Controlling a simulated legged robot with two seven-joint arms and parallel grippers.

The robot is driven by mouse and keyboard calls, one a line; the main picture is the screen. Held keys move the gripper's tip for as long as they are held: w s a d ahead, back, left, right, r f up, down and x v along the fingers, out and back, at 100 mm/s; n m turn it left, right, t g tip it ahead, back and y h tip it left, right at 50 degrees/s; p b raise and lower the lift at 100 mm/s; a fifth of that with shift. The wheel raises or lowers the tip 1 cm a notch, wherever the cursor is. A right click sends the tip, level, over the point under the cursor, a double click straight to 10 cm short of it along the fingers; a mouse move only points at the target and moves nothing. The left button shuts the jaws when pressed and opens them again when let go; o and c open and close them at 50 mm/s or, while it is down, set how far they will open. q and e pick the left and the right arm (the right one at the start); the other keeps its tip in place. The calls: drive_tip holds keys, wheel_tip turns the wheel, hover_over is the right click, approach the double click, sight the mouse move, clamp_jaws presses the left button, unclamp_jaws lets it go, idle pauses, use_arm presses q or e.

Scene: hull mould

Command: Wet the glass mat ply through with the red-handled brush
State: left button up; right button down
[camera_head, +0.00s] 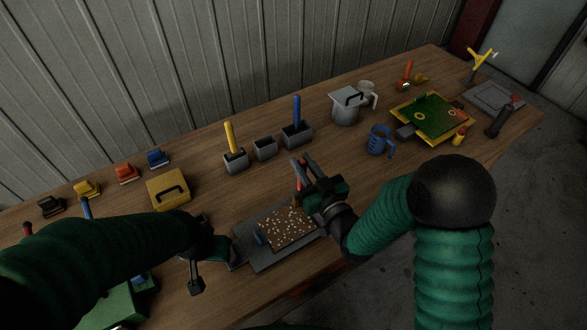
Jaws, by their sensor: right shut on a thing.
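The glass mat ply (287,229) looks brown with pale specks and lies on a dark grey flat plate (262,262) near the front middle of the table.
Holders with a yellow-handled tool (232,147) and a blue-handled tool (297,119) stand behind the plate. A yellow box (168,189) is behind my left arm. A grey lidded pot (345,106), a blue jug (379,140) and a green tray (432,118) stand to the right.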

drive_tip(key=shift+d, duration=0.1)
wheel_tip(320, 180, up, 7)
drive_tip(key=p, duration=0.5)
drive_tip(key=shift+r, duration=0.1)
drive_tip(key=shift+w, duration=0.1)
idle(0.4)
